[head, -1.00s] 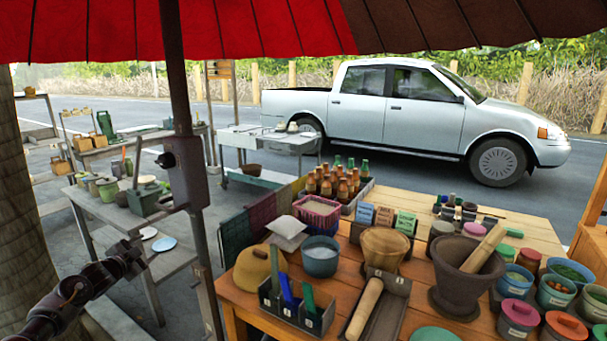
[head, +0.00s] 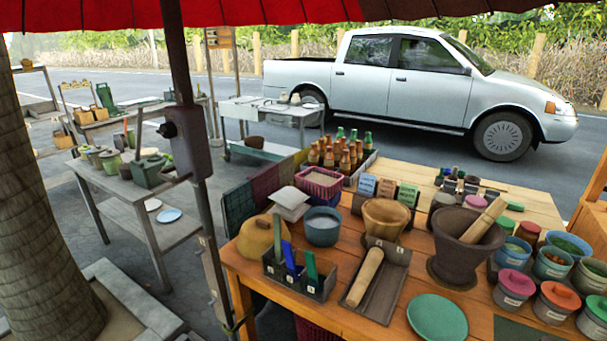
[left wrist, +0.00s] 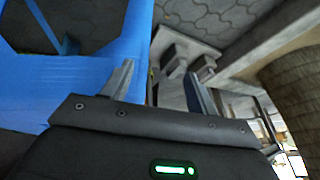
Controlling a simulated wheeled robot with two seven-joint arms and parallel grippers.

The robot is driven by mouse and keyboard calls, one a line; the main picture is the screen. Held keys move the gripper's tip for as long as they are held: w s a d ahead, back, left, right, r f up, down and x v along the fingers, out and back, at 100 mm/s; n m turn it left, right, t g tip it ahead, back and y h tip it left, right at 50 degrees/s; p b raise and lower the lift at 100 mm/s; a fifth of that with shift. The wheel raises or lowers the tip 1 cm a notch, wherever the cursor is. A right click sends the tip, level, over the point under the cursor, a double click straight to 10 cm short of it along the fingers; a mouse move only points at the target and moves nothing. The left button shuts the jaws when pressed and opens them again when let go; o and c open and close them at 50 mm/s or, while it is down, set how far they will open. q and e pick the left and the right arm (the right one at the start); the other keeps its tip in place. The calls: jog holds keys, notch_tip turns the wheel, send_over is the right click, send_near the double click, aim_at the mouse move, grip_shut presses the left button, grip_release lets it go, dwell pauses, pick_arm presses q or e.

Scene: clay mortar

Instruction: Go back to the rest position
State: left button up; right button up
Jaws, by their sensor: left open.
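My left gripper (left wrist: 158,82) shows in the left wrist view, with its two fingers spread apart and nothing between them. Paving and pale concrete lie beyond the fingertips. In the head view neither of my grippers is in sight. On the wooden table (head: 258,283) in the head view stands a dark clay mortar (head: 463,252) with a wooden pestle (head: 484,221) leaning in it. A second wooden pestle (head: 364,277) lies in a dark tray (head: 387,292) to the left of the mortar. My right gripper appears in neither view.
A tree trunk (head: 40,220) and a dark umbrella pole (head: 190,200) stand left of the table. A green plate (head: 437,318), lidded pots (head: 514,285) and a bottle crate (head: 362,173) crowd the table. A blue surface (left wrist: 95,55) is close beside my left gripper in the left wrist view.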

pick_arm(q)
jog(key=s+d+f+g, duration=0.1)
jog(key=s+d+f, duration=0.1)
jog(key=s, duration=0.8)
jog(key=s+d+f+g, duration=0.1)
jog(key=s+d, duration=0.3)
jog(key=s, duration=0.5)
jog(key=s+d+f+n+g+h, duration=0.1)
jog(key=s+d+f+g, duration=0.1)
jog(key=s, duration=0.8)
jog(key=shift+s+d+f, duration=0.3)
jog(key=shift+d+f, duration=0.1)
jog(key=shift+f, duration=0.05)
